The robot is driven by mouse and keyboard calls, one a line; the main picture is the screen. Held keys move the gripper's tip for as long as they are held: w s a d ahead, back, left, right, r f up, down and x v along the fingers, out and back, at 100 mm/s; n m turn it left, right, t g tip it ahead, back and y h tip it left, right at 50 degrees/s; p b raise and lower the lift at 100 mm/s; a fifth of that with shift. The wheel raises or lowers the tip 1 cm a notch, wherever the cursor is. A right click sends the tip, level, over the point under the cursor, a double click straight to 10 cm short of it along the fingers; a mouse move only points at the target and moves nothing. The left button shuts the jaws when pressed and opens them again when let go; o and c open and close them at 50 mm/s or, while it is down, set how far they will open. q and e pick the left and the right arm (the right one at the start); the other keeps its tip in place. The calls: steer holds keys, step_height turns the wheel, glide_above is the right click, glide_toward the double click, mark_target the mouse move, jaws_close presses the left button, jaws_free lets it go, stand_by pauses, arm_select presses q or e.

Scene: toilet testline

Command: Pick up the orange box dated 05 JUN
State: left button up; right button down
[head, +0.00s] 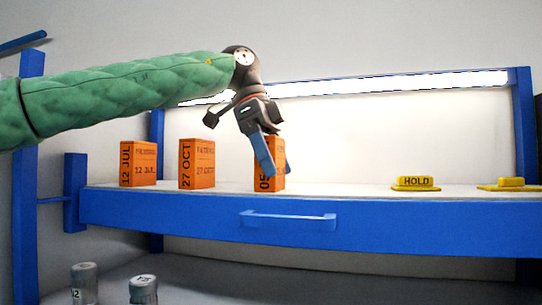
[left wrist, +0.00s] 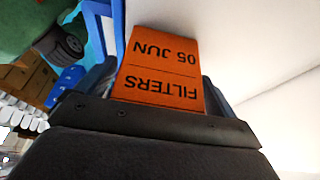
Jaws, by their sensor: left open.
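The orange box dated 05 JUN (head: 278,180) stands on the white shelf top, and only its lower and right parts show in the head view. In the left wrist view the box (left wrist: 165,62) reads "05 JUN" and "FILTERS" upside down. My left gripper (head: 272,166) points down at this box with its blue fingers open. One finger is in front of the box and one shows near its right side. In the left wrist view the fingers lie to either side of the box's lower part; I cannot tell whether they touch it. My right gripper is not in view.
Two other orange boxes, 12 JUL (head: 138,164) and 27 OCT (head: 197,164), stand to the left. A yellow HOLD block (head: 415,183) and another yellow piece (head: 510,184) are at the right. The blue shelf front (head: 400,222) has a handle (head: 288,219). Grey cans (head: 84,282) stand below.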

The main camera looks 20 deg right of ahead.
arm_select(q)
steer(key=c, duration=1.1)
steer(key=shift+c, duration=0.2)
